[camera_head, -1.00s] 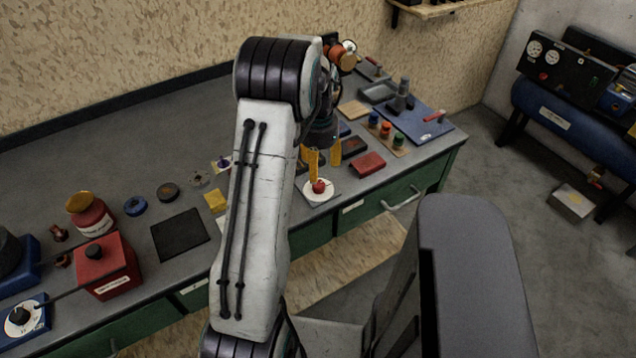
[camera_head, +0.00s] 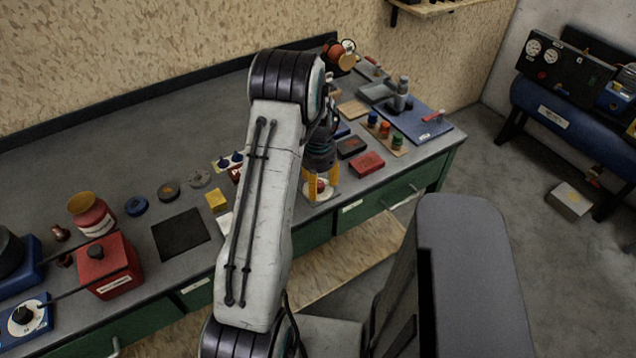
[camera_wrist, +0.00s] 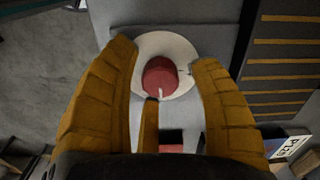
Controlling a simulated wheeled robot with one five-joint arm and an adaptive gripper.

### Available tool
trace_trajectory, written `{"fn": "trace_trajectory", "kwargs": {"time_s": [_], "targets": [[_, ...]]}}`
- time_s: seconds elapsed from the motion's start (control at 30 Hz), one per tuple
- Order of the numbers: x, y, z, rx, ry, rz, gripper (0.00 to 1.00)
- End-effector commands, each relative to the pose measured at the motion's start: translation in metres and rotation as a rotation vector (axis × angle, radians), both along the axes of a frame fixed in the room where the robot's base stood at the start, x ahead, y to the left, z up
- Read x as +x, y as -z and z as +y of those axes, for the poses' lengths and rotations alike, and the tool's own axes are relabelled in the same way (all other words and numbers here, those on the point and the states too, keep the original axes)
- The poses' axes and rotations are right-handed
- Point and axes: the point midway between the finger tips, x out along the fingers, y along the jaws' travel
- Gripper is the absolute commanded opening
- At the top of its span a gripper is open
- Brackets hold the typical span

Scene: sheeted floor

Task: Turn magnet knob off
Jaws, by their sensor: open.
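The magnet knob is a red round knob (camera_wrist: 160,77) with a white pointer mark, on a white round dial (camera_wrist: 183,48) in the wrist view. In the head view the knob (camera_head: 320,185) and its dial (camera_head: 316,196) sit near the bench's front edge, partly hidden by my fingers. My gripper (camera_head: 321,184) points down at the knob with yellow fingers on either side of it. In the wrist view my gripper (camera_wrist: 168,75) is open, with gaps between its fingers and the knob. One finger lies below the knob in that picture, its tip close to the knob's edge.
A red block (camera_head: 367,162) and a dark box (camera_head: 351,147) lie right of my gripper on the bench. A tray with coloured knobs (camera_head: 385,133) is beyond them. A black mat (camera_head: 181,235) and red box (camera_head: 105,265) are left.

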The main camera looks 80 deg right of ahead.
Motion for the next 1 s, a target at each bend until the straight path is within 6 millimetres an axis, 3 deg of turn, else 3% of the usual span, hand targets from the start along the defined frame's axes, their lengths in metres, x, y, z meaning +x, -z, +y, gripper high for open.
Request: {"fn": "trace_trajectory", "kwargs": {"time_s": [0.13,0.8,1.0], "targets": [[0.0001,0.0,0.0001,0.0,0.0,0.0,0.58],[0.0002,-0.0001,0.0002,0.001,0.0,0.0,0.0],[0.0002,0.0008,0.0005,0.001,-0.014,0.0,0.0]]}}
